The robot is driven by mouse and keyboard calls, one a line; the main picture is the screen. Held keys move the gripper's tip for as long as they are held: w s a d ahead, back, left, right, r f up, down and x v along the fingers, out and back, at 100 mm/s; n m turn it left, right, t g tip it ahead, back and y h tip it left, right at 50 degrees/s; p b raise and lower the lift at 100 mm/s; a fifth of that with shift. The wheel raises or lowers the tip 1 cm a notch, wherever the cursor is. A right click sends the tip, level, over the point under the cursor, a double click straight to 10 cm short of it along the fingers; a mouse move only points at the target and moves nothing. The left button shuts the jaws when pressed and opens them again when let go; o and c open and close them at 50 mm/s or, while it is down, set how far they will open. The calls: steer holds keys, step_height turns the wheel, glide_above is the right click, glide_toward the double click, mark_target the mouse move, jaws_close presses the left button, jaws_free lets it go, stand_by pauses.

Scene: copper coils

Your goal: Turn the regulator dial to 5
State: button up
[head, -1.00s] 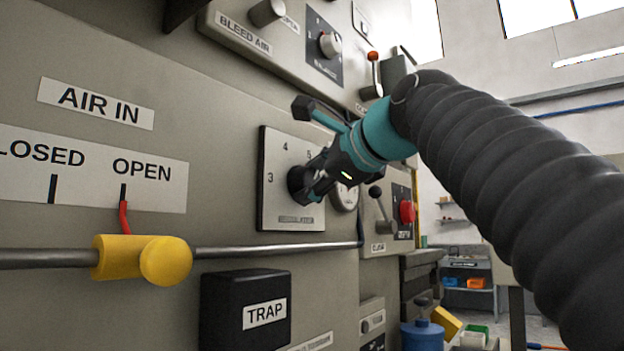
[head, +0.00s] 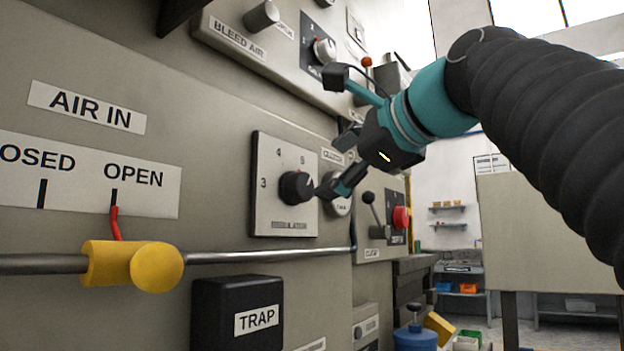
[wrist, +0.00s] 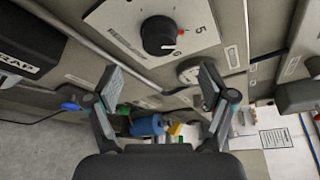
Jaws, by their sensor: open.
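The regulator dial (head: 296,187) is a round black knob on a pale square plate (head: 268,222) with printed numbers, on the grey panel. In the wrist view the dial (wrist: 159,35) shows near the top, with a red pointer mark on its right side, facing the printed 5. My gripper (head: 334,166) is open and empty, to the right of the dial and off the panel. In the wrist view its fingers (wrist: 160,80) are spread apart with the dial beyond them, and neither touches it. In the head view the lower finger overlaps the plate's right edge.
A round gauge (wrist: 189,72) sits beside the plate, partly behind my gripper in the head view. A lever and a red button (head: 401,217) are further right. A metal pipe (head: 290,256) runs below the plate, above the black TRAP box (head: 238,318).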

steer(key=shift+v, duration=2.05)
steer(key=w+d+f+n+g+h, duration=0.1)
steer(key=w+d+f+n+h, duration=0.15)
steer(key=f, duration=0.55)
steer(key=w+d+f+n+g+h, duration=0.1)
steer(key=w+d+f+n, duration=0.2)
steer(key=f, duration=0.6)
steer(key=w+d+f+n+g+h, duration=0.15)
steer(key=f+n, duration=0.25)
steer(key=f, duration=0.4)
steer(key=s+f+n+g+h, duration=0.1)
steer(key=s+f+n, duration=0.1)
steer(key=s+f, duration=0.4)
steer(key=s+d+f+n+g+h, duration=0.1)
steer(key=s+f, duration=0.4)
steer(key=f, duration=1.1)
steer(key=s+f+n+g+h, duration=0.1)
steer(key=s+f+n, duration=0.3)
steer(key=f, duration=0.7)
steer(key=shift+s+d+n+g, duration=0.3)
steer(key=shift+s+g, duration=0.35)
steer(key=shift+s, duration=0.7)
